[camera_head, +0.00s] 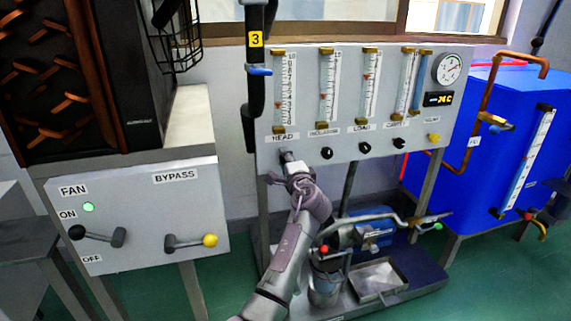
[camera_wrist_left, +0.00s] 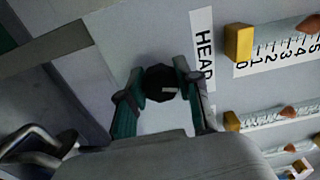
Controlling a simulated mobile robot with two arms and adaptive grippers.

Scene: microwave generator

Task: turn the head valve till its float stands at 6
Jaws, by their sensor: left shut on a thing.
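The head valve is a small black knob (camera_wrist_left: 161,82) beside the HEAD label (camera_wrist_left: 203,48). My left gripper (camera_wrist_left: 161,90) is shut on it, with a finger on either side; the knob's face shows between them in the left wrist view. In the head view my left gripper (camera_head: 289,158) reaches up to the panel below the HEAD label (camera_head: 285,136) and mostly covers the knob. The HEAD tube (camera_head: 279,90) stands above the label. Its reddish float (camera_wrist_left: 309,25) is near 4 to 5 on the scale; the exact reading is hard to tell. My right gripper is out of view.
Several similar tubes and black knobs (camera_head: 327,153) sit right of HEAD on the grey panel (camera_head: 345,146). A black pipe with a blue handle (camera_head: 259,71) runs close beside the HEAD tube. A fan and bypass box (camera_head: 140,215) stands left, a blue tank (camera_head: 475,150) right.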

